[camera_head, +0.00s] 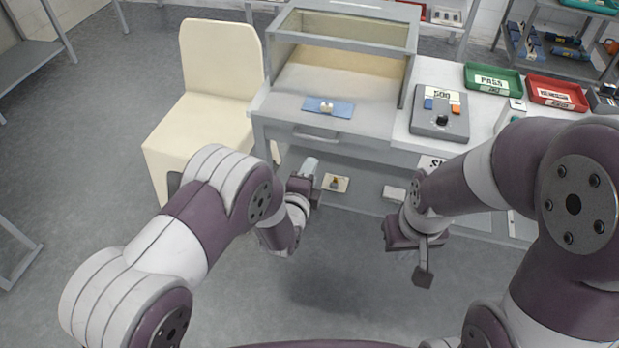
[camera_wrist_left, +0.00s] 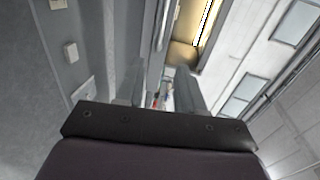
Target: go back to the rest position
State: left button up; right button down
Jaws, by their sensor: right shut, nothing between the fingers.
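My left gripper (camera_head: 309,166) is in front of the grey workbench, below its front edge. In the left wrist view its two fingers (camera_wrist_left: 158,88) stand apart with nothing held between them. My right gripper (camera_head: 424,274) points down over the grey floor in front of the bench, further right. Its fingers are together and empty. Neither gripper visibly touches anything.
Green (camera_head: 470,72) and red trays (camera_head: 532,85) lie right. A cream chair (camera_head: 215,60) stands left. Floor in front is clear.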

pick_arm(q)
jog(key=shift+w+f, duration=0.1)
dwell(0.3)
jog(key=s+a+f+n+g+y, duration=0.1)
jog(key=s+f+n+g, duration=0.4)
jog(key=f+n, duration=0.15)
jog(key=s+a+n+g+y+p, duration=0.2)
jog(key=s+a+n+g, duration=0.2)
jog(key=s+a, duration=0.15)
jog(key=s+a+r+n+g+y+p, duration=0.1)
jog(key=s+a+r+n+g+p, duration=0.1)
jog(key=s+a+r+n, duration=0.3)
jog(key=s+a+r+n+g+y+p, duration=0.1)
jog(key=s+a+r+n, duration=0.5)
jog(key=r, duration=0.8)
jog(key=s+a+g+p, duration=0.1)
jog(key=s+a, duration=0.1)
jog(key=a, duration=0.1)
jog(key=shift+a, duration=0.1)
